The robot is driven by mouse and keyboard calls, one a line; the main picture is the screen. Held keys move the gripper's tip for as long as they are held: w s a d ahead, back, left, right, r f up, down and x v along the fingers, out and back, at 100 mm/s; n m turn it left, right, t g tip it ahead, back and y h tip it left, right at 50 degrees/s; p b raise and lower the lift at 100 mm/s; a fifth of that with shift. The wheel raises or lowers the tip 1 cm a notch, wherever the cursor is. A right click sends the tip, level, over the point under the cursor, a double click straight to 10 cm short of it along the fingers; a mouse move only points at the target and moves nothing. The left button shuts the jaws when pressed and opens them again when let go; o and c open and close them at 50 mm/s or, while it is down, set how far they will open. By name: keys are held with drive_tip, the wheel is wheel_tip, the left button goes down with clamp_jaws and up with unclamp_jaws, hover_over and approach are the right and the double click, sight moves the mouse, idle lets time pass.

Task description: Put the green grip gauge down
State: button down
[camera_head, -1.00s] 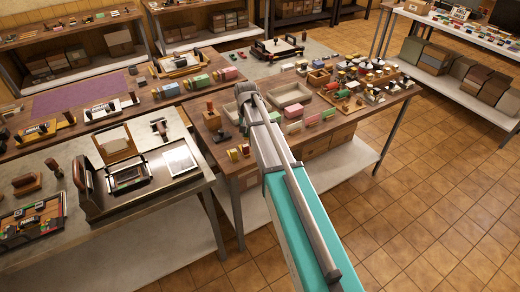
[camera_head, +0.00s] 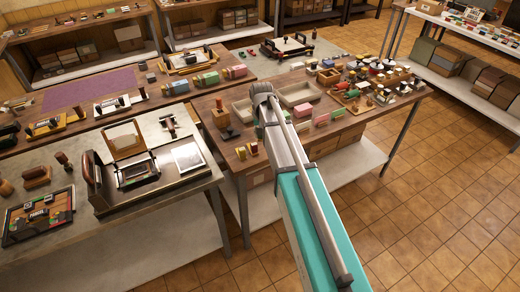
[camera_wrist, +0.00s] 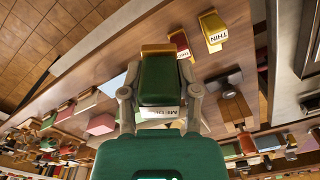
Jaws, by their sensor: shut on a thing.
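The green grip gauge (camera_wrist: 160,80) is in my gripper (camera_wrist: 158,100), with a finger on either side of it in the wrist view. It has a tan top edge and a white label, partly covered, that starts with "ME". It is upside down or tilted in this view; which, I cannot tell. In the head view my arm (camera_head: 285,140) reaches over the wooden table (camera_head: 235,165) and hides the gripper's jaws and the gauge. Whether the gauge touches the table, I cannot tell.
A wooden stamp (camera_head: 222,115), open trays (camera_head: 298,94) and coloured blocks (camera_head: 322,119) are around. Bare wood shows between them.

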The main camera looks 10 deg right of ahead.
drive_tip(key=s+a+n, duration=0.3)
drive_tip(key=s+n, duration=0.2)
drive_tip(key=s, duration=0.2)
drive_tip(key=shift+s+a+r+n, duration=0.2)
drive_tip(key=shift+n, duration=0.2)
drive_tip(key=w+d+f+b, duration=0.2)
drive_tip(key=w+f+b, duration=0.1)
drive_tip(key=w, duration=0.1)
drive_tip(key=w+d+f+b, duration=0.2)
drive_tip(key=w+f, duration=0.1)
drive_tip(key=w, duration=0.1)
drive_tip(key=w+d+f+b, duration=0.2)
drive_tip(key=w+f+b, duration=0.1)
drive_tip(key=shift+w+b, duration=0.35)
drive_tip(key=shift+w, duration=0.05)
drive_tip(key=shift+w+d+f+b, duration=0.1)
drive_tip(key=shift+w+f+b, duration=0.1)
drive_tip(key=shift+f+b, duration=0.25)
drive_tip(key=shift+w+d+f+b, duration=0.1)
drive_tip(key=shift+w+f+b, duration=0.05)
drive_tip(key=shift+f+b, duration=1.4)
